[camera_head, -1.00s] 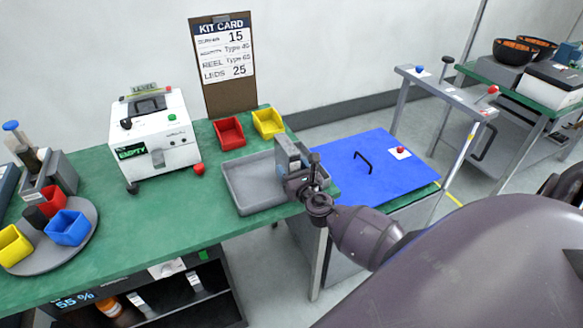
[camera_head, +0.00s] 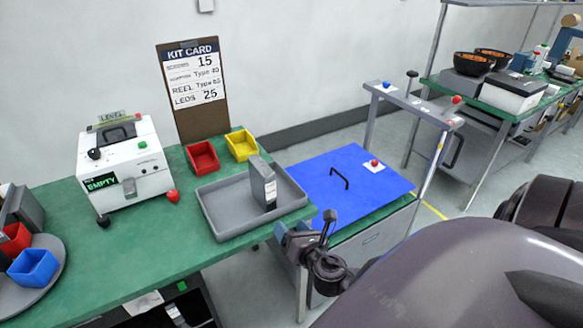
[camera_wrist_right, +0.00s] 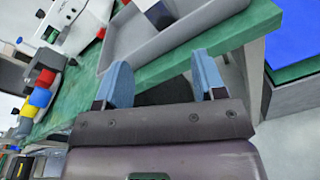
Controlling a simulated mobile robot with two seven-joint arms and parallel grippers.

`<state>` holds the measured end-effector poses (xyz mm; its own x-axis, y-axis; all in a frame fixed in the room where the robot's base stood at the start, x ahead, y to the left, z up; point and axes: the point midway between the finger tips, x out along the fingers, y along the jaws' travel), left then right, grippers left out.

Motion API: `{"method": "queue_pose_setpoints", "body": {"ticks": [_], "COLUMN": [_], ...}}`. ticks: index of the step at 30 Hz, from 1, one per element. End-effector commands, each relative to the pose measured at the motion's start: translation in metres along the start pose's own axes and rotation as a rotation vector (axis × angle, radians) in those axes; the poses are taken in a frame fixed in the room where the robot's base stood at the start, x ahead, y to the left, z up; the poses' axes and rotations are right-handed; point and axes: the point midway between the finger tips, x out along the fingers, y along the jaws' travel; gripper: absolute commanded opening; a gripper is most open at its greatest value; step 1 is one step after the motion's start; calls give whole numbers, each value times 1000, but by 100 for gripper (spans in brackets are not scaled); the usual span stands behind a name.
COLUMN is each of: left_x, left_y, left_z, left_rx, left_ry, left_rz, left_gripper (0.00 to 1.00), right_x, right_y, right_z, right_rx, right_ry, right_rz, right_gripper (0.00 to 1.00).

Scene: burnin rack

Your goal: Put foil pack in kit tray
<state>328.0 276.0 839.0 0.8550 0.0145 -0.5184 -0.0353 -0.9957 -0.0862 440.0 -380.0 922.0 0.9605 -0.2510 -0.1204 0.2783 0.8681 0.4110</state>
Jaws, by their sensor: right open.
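The foil pack (camera_head: 263,184), a grey upright packet with a white label, stands in the right part of the grey kit tray (camera_head: 222,227). The tray lies on the green table near its right end, and its rim also shows in the right wrist view (camera_wrist_right: 178,36). My right gripper (camera_head: 284,231) is beside the table's right front edge, apart from the pack and tray. In the right wrist view its two blue fingers (camera_wrist_right: 162,82) are spread with nothing between them. My left gripper is not in view.
Red (camera_head: 202,158) and yellow (camera_head: 241,146) bins stand behind the tray. A white machine (camera_head: 125,165) reading EMPTY and a kit card board (camera_head: 194,90) are to the left and back. A blue lid (camera_head: 345,185) with a black handle lies right of the table.

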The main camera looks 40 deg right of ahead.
Motion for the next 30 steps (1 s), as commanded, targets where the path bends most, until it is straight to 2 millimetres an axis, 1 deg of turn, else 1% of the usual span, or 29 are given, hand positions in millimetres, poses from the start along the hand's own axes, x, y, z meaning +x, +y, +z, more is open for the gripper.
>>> {"method": "queue_pose_setpoints", "body": {"ticks": [1,2,3,8,9,11,12,15,18,21,24,30], "left_x": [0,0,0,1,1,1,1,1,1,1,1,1], "left_y": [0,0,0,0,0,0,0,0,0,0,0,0], "left_z": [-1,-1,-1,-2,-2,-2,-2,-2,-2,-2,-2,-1], "left_rx": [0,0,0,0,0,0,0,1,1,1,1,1], "left_ry": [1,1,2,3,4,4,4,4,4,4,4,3], "left_rz": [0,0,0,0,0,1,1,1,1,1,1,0], "left_gripper": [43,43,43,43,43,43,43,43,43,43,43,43], "right_x": [-10,-15,-23,-54,-62,-74,-82,-99,-112,-119,-123,-124], "right_y": [-2,-4,-4,-3,-2,1,4,11,17,22,24,24], "right_z": [-13,-20,-30,-66,-74,-85,-91,-104,-113,-117,-119,-119], "right_rx": [167,282,437,1055,1212,1443,1592,1933,2198,2372,2458,2479], "right_ry": [41,66,96,189,204,222,229,234,226,215,208,206], "right_rz": [-27,-45,-71,-200,-237,-296,-335,-432,-512,-565,-592,-598], "right_gripper": [64,64,64,64,64,64,64,64,64,64,64,64]}}
